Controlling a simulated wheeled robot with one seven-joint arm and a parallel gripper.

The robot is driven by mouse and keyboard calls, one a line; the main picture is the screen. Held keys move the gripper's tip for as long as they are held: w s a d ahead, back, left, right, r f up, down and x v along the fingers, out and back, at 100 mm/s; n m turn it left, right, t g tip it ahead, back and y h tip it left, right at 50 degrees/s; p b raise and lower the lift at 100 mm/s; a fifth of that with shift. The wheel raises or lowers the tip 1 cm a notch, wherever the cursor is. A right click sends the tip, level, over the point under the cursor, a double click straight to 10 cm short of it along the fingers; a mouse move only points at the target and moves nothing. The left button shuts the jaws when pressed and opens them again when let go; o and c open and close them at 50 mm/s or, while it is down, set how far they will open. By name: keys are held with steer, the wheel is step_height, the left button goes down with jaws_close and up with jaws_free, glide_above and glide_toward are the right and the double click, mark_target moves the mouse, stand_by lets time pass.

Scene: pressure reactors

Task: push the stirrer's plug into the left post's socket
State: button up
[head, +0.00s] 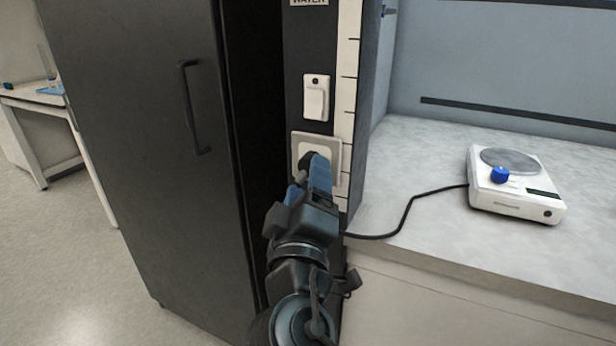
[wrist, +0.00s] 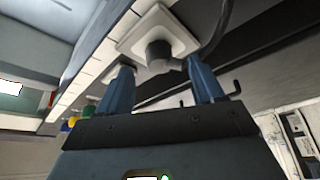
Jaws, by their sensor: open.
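The stirrer (head: 515,185) is a white unit with a round grey plate and a blue knob, on the bench at right. Its black cord (head: 410,205) runs left over the bench edge and behind my arm. The left post's socket (head: 332,150) is a white square plate, also in the wrist view (wrist: 135,40). The dark plug (wrist: 158,54) is at the socket face and looks seated in it; the contact depth is hard to see. In the head view the plug (head: 306,160) is partly hidden by my gripper (head: 308,174). The blue fingers are open, one each side of the plug, apart from it.
A white switch (head: 316,98) sits above the socket on the dark post. A dark cabinet door (head: 150,130) with a handle stands close at left. A white table (head: 45,105) stands far left.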

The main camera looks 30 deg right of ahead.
steer(key=v, duration=0.5)
stand_by(0.4)
steer(key=s+f+n+g+y+p, duration=0.2)
steer(key=s+f+y+p, duration=0.2)
steer(key=s+f+y, duration=0.9)
steer(key=s+d+r+m+p, duration=0.1)
steer(key=s+r+m, duration=0.2)
steer(key=s, duration=0.7)
steer(key=s+d+r+m+h+p, duration=0.1)
steer(key=s+d+r+m+p, duration=0.1)
steer(key=s, duration=0.9)
steer(key=shift+r+m, duration=0.45)
steer(key=shift+m, duration=0.55)
steer(key=shift+s, duration=0.15)
